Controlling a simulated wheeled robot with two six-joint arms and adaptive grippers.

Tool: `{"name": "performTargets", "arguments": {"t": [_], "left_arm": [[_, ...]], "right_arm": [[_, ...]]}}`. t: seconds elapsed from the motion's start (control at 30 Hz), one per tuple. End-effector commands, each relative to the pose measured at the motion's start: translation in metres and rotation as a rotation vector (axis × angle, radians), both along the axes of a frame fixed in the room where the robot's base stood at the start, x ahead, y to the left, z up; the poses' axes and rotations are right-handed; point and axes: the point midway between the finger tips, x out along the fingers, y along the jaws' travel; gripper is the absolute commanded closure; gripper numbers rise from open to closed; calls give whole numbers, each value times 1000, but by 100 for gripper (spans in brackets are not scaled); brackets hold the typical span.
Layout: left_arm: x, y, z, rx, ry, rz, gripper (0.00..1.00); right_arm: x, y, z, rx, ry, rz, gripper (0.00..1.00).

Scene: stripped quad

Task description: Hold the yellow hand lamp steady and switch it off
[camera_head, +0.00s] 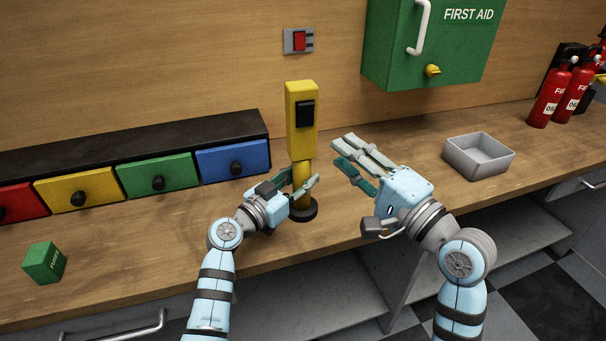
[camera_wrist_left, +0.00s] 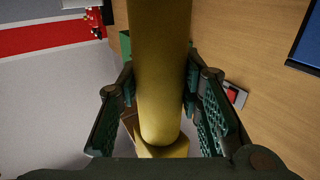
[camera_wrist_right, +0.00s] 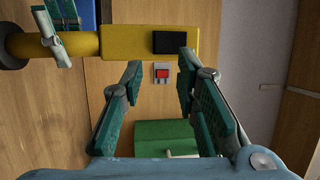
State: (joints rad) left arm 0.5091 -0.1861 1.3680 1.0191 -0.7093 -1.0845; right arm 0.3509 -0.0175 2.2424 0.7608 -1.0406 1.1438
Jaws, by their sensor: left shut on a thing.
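The yellow hand lamp (camera_head: 301,122) stands upright on a dark round base on the wooden counter, with a black switch (camera_head: 305,113) on the front of its head. My left gripper (camera_head: 304,190) is shut on the lamp's lower stem; the stem (camera_wrist_left: 160,80) fills the space between its fingers in the left wrist view. My right gripper (camera_head: 352,158) is open and empty, to the right of the lamp and apart from it. In the right wrist view the lamp head (camera_wrist_right: 140,42) and the black switch (camera_wrist_right: 170,43) lie beyond the fingertips.
A red wall switch (camera_head: 299,41) is above the lamp. A green first aid box (camera_head: 420,70) hangs at upper right. A grey tray (camera_head: 455,158) and fire extinguishers (camera_head: 548,98) stand to the right. Coloured drawers (camera_head: 158,174) and a green cube (camera_head: 43,264) are at left.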

Motion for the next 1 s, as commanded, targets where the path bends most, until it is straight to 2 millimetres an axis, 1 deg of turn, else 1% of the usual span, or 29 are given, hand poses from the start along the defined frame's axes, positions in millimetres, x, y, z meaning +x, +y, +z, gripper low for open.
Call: {"name": "performTargets", "arguments": {"t": [0.03, 0.13, 0.17, 0.2, 0.27, 0.3, 0.37, 0.4, 0.47, 0.5, 0.57, 0.6, 0.67, 0.7, 0.8, 0.9, 1.0], "left_arm": [[0, 0, 0, 1, 1, 0, 100], [0, 0, 0, 1, 1, 0, 100], [0, 0, 0, 1, 1, 0, 100], [0, 0, 0, 1, 1, 0, 100], [0, 0, 0, 1, 1, 0, 100], [0, 0, 0, 1, 1, 0, 100], [0, 0, 0, 1, 1, 0, 100], [0, 0, 0, 1, 1, 0, 100], [0, 0, 0, 1, 1, 0, 100], [0, 0, 0, 1, 1, 0, 100], [0, 0, 0, 1, 1, 0, 100], [0, 0, 0, 1, 1, 0, 100], [0, 0, -1, 1, 1, 0, 100], [0, 0, -1, 1, 1, 0, 100], [0, 0, -1, 1, 1, 0, 100], [0, 0, -1, 1, 1, 0, 100], [0, 0, -1, 1, 1, 0, 100]], "right_arm": [[1, -3, 3, -15, -10, -5, 84], [9, -20, 3, -88, -26, -21, 100], [10, -25, 3, -120, -31, -6, 100], [11, -31, 3, -232, -98, 17, 100], [10, -36, 3, -413, -234, 46, 100], [9, -40, 4, -542, -341, 64, 100], [7, -44, 6, -737, -523, 88, 100], [4, -47, 7, -863, -654, 100, 100], [1, -51, 9, -1039, -854, 109, 100], [-2, -53, 11, -1150, -994, 108, 100], [-6, -56, 14, -1306, -1206, 96, 100], [-9, -57, 16, -1403, -1351, 79, 100], [-13, -58, 19, -1535, -1567, 39, 100], [-16, -58, 21, -1613, -1706, 2, 100], [-23, -55, 26, -1772, -2008, -119, 100], [-27, -52, 29, -1900, -2221, -233, 100], [-28, -52, 29, -1990, -2336, -300, 100]]}}
